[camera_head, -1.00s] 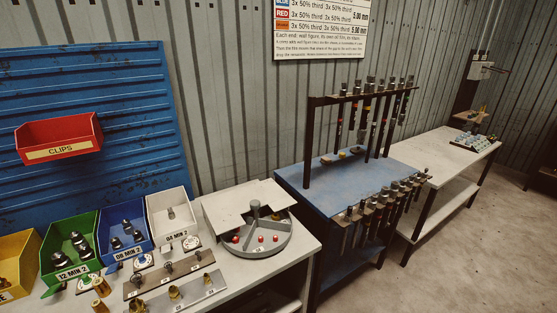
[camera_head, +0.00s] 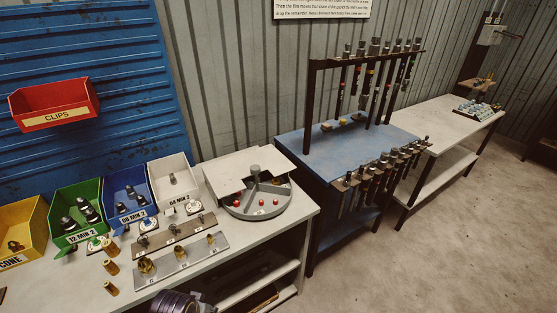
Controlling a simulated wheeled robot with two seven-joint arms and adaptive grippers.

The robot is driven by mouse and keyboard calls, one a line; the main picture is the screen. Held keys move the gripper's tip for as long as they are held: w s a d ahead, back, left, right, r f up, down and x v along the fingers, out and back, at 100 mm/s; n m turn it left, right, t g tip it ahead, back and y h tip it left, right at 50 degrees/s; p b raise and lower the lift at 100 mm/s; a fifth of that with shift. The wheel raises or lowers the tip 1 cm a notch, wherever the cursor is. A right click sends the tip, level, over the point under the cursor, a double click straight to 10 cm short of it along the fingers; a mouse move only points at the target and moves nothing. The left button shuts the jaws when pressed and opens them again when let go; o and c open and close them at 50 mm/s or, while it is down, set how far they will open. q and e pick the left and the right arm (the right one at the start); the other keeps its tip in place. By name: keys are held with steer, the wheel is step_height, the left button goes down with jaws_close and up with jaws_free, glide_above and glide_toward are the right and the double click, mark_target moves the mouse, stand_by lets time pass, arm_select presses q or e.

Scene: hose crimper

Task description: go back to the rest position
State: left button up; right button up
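The near workbench (camera_head: 222,262) stands at the lower left. On it are a yellow bin (camera_head: 22,222), a green bin (camera_head: 78,208), a blue bin (camera_head: 128,191) and a white bin (camera_head: 172,177) holding fittings. A round divided tray (camera_head: 258,208) with red pieces sits at the bench's right end. A grey strip (camera_head: 180,262) with brass fittings lies in front.
A blue table (camera_head: 345,150) with a dark rack (camera_head: 318,110) of hanging hoses stands at the centre. A pale bench (camera_head: 455,120) is farther right. A red clips bin (camera_head: 55,105) hangs on the blue panel. The floor (camera_head: 440,240) at right is clear.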

arm_select(q)
steer(key=s+f+g, duration=0.1)
steer(key=s+f, duration=0.2)
steer(key=f, duration=1.1)
steer(key=s+f, duration=0.3)
steer(key=f, duration=1.1)
steer(key=s+a+f, duration=0.2)
steer(key=s+f, duration=0.6)
steer(key=s, duration=0.2)
steer(key=s+a+f+g, duration=0.1)
steer(key=s+a+f, duration=0.1)
steer(key=s+f, duration=0.7)
steer(key=shift+s+a, duration=0.2)
steer(key=shift+s, duration=0.55)
